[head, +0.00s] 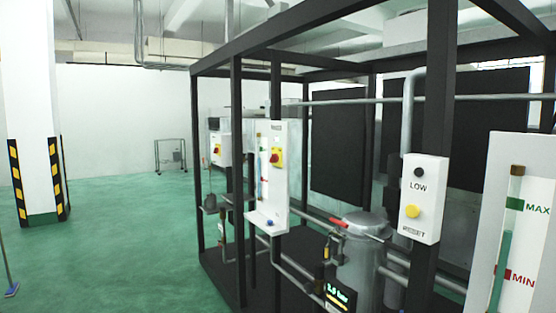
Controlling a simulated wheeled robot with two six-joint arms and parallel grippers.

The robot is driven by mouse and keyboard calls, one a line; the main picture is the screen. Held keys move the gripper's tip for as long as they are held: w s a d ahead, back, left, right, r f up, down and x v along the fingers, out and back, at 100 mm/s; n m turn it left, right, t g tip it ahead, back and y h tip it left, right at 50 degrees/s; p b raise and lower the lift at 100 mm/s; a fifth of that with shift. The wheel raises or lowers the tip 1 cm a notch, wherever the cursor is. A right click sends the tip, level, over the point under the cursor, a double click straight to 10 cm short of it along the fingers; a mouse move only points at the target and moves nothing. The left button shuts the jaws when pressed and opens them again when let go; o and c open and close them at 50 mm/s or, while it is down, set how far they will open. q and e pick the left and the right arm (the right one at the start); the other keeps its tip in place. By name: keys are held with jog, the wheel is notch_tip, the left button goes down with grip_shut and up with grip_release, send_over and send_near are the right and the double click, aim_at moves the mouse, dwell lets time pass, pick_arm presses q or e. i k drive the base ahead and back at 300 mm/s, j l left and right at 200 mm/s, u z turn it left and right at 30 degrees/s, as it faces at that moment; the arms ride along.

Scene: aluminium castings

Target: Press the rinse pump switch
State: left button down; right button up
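No thing in view has a label I can read as rinse pump, so I cannot tell which control is the rinse pump switch. A white box (424,198) on a black post at the right has a black round part (419,172) above the word LOW and a yellow button (412,211). A tall white panel (280,140) in the middle carries a red and yellow switch (275,157), and a blue button (270,223) shows at its foot. A smaller box (221,149) behind has another red and yellow switch (217,149). Neither gripper is in view.
A black frame (243,190) holds pipes and a grey metal tank (362,262) with a red handle (324,220). A gauge panel (535,215) marked MAX and MIN stands at the right. A striped column (33,120) stands left. Green floor (120,230) is clear between.

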aim_at(273, 158)
jog(key=i+j+z, duration=0.25)
jog(key=z, duration=0.2)
jog(key=i+j+z, duration=0.4)
jog(key=i+j, duration=0.15)
jog(key=j, duration=0.2)
jog(key=i+j+z, duration=0.1)
jog(key=i+j, duration=0.25)
jog(key=j, duration=0.3)
jog(key=i+j, duration=0.15)
jog(key=j, duration=0.2)
jog(key=i+j+z, duration=0.1)
jog(key=j, duration=0.25)
jog(key=i+j, duration=0.25)
jog(key=i+j+z, duration=0.1)
jog(key=j, duration=0.35)
jog(key=i+j, duration=0.15)
jog(key=j, duration=0.2)
